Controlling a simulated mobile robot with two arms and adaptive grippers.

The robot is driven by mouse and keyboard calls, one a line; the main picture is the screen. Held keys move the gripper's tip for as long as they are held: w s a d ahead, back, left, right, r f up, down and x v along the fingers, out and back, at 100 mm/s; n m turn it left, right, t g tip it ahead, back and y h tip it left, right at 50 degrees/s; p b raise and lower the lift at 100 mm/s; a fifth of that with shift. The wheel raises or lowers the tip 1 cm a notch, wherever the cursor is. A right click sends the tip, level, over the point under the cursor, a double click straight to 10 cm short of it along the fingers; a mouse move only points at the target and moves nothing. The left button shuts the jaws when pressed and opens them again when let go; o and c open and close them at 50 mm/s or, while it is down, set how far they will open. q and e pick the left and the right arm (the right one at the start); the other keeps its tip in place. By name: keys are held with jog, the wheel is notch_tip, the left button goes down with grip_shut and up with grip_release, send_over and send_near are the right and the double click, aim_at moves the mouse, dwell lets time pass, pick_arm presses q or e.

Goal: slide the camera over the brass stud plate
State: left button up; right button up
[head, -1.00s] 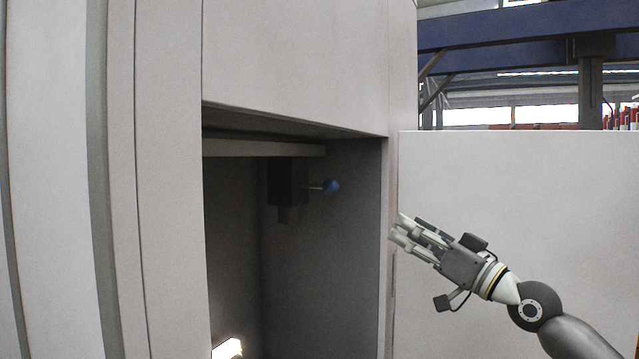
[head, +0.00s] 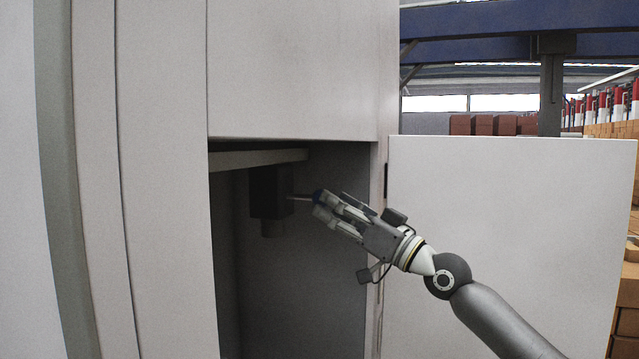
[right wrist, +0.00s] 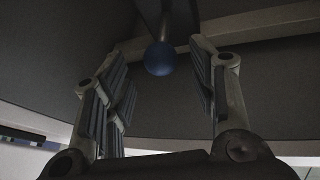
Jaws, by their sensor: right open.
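The camera (head: 268,192) is a dark box with a short lens part pointing down, hanging under a rail (head: 258,159) inside the cabinet opening. A thin rod with a blue ball knob (head: 318,196) sticks out from its right side. In the right wrist view the blue knob (right wrist: 159,58) sits between and just beyond the fingertips. My right gripper (head: 322,203) is open, with its fingertips at the knob and partly covering it in the head view. I cannot tell whether they touch it. The brass stud plate is not visible. My left gripper is not in view.
The cabinet's side wall (head: 375,250) stands close to my right gripper. An open pale door panel (head: 510,230) lies behind my right arm. The opening below the camera looks empty. Stacked bricks (head: 628,215) stand at the far right.

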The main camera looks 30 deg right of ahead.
aim_at(292, 192)
jog(key=p+x, duration=0.1)
jog(key=x, duration=0.2)
jog(key=shift+w+r+p, duration=0.15)
jog(key=shift+r+p, duration=0.2)
jog(key=shift+w+a, duration=0.3)
jog(key=shift+w, duration=0.15)
grip_shut()
